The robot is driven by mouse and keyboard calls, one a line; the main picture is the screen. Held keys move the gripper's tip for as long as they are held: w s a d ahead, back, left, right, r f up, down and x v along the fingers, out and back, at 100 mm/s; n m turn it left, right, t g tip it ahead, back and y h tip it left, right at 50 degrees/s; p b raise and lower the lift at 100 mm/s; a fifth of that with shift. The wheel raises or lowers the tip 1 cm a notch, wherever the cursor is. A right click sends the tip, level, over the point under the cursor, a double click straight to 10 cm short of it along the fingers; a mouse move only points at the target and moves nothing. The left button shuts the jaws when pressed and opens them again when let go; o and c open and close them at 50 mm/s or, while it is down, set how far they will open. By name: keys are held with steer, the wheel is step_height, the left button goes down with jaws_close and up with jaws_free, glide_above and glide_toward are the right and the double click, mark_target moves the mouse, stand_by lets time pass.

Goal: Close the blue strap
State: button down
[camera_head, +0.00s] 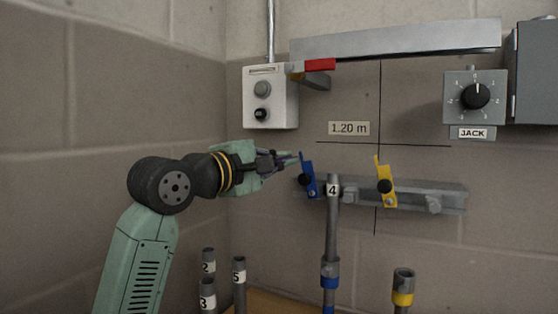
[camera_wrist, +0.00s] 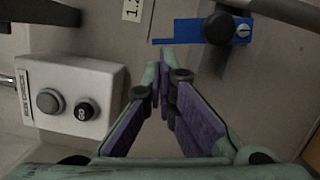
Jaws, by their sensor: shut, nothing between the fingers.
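The blue strap (camera_head: 308,178) is a narrow blue plate with a black knob, on the left end of the grey wall rail (camera_head: 410,197). It stands nearly upright, its top leaning left, and is not across the grey pipe marked 4 (camera_head: 332,225) just to its right. In the wrist view the blue strap (camera_wrist: 187,32) lies beyond my fingertips, its free end toward the left. My gripper (camera_head: 294,156) is shut and empty, its tips close to the left of the strap's upper end. Whether they touch cannot be told. My gripper also shows in the wrist view (camera_wrist: 160,88).
A yellow strap (camera_head: 384,182) stands tilted further right on the rail. A grey button box (camera_head: 270,97) and red-ended lever (camera_head: 319,65) are above my gripper. A JACK dial box (camera_head: 475,97) is at right. Several pipe stubs, including one marked 5 (camera_head: 239,290), stand below.

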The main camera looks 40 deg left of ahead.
steer(key=shift+w+d+r+m, duration=0.1)
steer(key=shift+d+r+m, duration=0.3)
steer(key=shift+m, duration=0.3)
steer(key=w+d+f+m+g+y+b, duration=0.1)
steer(key=d+m, duration=0.5)
steer(key=m, duration=0.1)
steer(key=w+d+f+m+g+y+b, duration=0.1)
steer(key=w+d+f+m+g, duration=0.1)
steer(key=d+m, duration=0.4)
steer(key=shift+m+g+y, duration=0.3)
steer(key=shift+m, duration=0.1)
stand_by(0.4)
stand_by(0.6)
